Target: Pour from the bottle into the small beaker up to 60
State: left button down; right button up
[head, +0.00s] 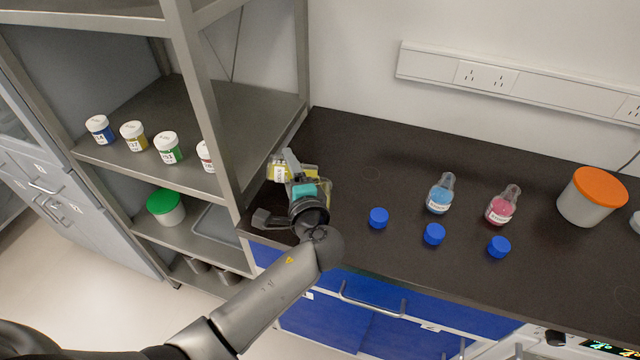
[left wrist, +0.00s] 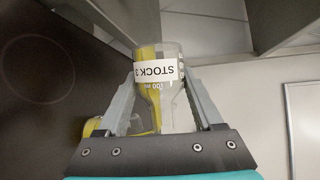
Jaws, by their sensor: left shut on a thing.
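My left gripper (head: 297,180) is at the left end of the dark bench, beside the shelf rack. It is shut on a clear bottle (head: 280,172) with a white label and yellow liquid. In the left wrist view the bottle (left wrist: 158,70) sits between the fingers (left wrist: 160,105), its label reading STOCK 3. The bottle is tilted, with the yellow liquid lying along its left side. More yellow and clear glass (left wrist: 95,126) shows below and left of the fingers, perhaps the small beaker; the gripper mostly hides it. Its fill level cannot be read. My right gripper is not in view.
A blue-liquid bottle (head: 440,195) and a pink-liquid bottle (head: 502,206) stand on the bench. Three blue caps (head: 378,218) lie in front. An orange-lidded tub (head: 591,197) is at the right. The rack (head: 186,100) stands close left, holding several small jars (head: 168,148).

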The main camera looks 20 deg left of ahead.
pick_arm(q)
jog(key=shift+d+r+m, duration=0.1)
jog(key=shift+r+m, duration=0.15)
jog(key=shift+m, duration=0.05)
dwell(0.9)
jog(key=shift+w+d+f+m+t+y+b, duration=0.15)
jog(key=shift+f+m+t+y+b, duration=0.2)
jog(key=shift+m, duration=0.25)
dwell(1.1)
jog(key=shift+r, duration=0.1)
jog(key=shift+a+r+n+p, duration=0.2)
jog(key=shift+r+n+p, duration=0.5)
jog(key=shift+p, duration=0.1)
notch_tip(320, 180, down, 2)
jog(key=shift+a+f+n+g+h+b, duration=0.15)
jog(key=shift+n+g+h+b, duration=0.3)
jog(key=shift+n+h+b, duration=0.35)
jog(key=shift+f+n+h, duration=0.2)
jog(key=shift+n+h, duration=0.05)
jog(key=shift+n, duration=0.25)
